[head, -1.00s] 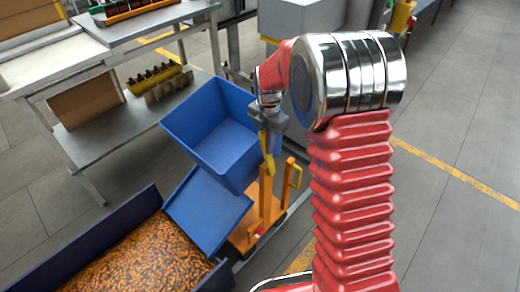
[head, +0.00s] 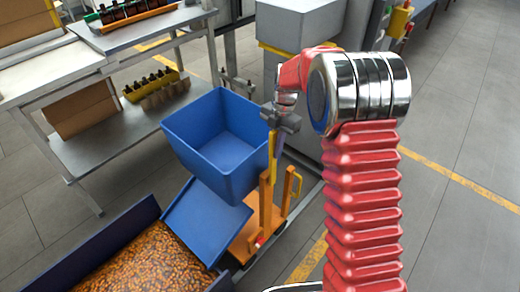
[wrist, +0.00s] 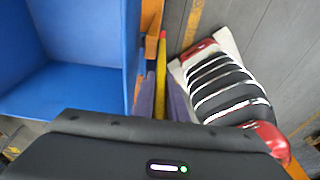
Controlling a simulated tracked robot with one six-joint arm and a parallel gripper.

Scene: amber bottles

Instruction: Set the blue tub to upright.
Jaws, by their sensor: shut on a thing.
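The blue tub (head: 188,138) is on an orange stand (head: 266,205) and looks empty. Its open top faces up, leaning somewhat toward the chute; I cannot tell the exact tilt. In the wrist view the tub (wrist: 75,40) fills the upper left. My gripper (head: 273,128) is at the tub's right side, shut on a yellow lever (head: 272,145). In the wrist view the lever (wrist: 161,75), with a red tip, stands between the fingers of my gripper (wrist: 162,98). The lever's lower end is partly hidden behind the tub and stand.
A blue sloping chute (head: 205,222) leads into a dark blue bin (head: 90,243) of amber pieces (head: 150,268). A metal bench (head: 130,125) with bottle trays stands at the left. A grey cabinet (head: 300,25) is behind my gripper. Floor at the right is clear.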

